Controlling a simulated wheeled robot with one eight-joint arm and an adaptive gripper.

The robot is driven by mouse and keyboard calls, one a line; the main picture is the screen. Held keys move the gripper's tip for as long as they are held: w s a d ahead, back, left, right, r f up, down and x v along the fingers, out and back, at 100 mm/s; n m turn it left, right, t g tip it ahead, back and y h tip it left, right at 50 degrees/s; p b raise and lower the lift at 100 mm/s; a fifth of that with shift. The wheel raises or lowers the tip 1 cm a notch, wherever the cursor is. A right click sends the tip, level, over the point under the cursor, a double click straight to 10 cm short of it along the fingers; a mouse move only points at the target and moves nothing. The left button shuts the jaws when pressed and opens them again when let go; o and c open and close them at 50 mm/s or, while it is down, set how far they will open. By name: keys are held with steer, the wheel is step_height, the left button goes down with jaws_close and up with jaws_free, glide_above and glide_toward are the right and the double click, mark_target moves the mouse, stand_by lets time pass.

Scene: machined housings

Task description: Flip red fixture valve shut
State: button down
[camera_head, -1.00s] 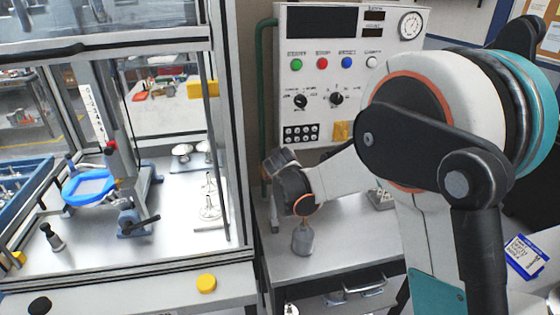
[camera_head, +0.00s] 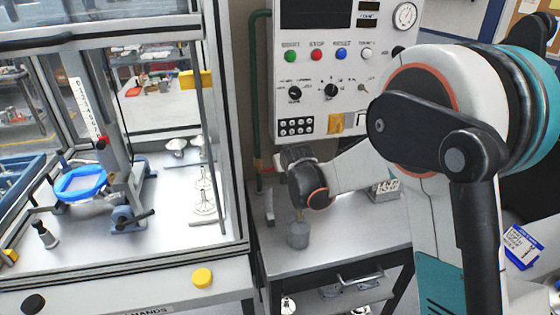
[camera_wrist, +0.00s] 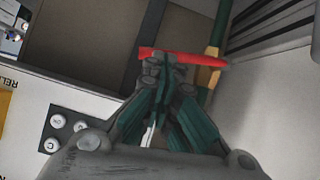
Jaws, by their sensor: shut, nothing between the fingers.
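The red valve handle (camera_wrist: 205,60) shows in the wrist view. It reaches left from the green pipe (camera_wrist: 222,22), roughly across the pipe's line, by a brass-coloured fitting (camera_wrist: 213,54). My gripper (camera_wrist: 165,62) is shut and empty, with its fingertips at the handle's near side. The handle is mostly hidden there.
The control panel (camera_head: 312,105) with buttons and dials is just above and behind my gripper. A grey bench (camera_head: 345,228) lies below, with a small grey weight-like object (camera_head: 298,237) on it. A framed machine enclosure (camera_head: 238,150) stands to the left.

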steer(key=shift+w+d+f, duration=0.1)
steer(key=shift+d+f, duration=0.1)
steer(key=shift+f, duration=0.25)
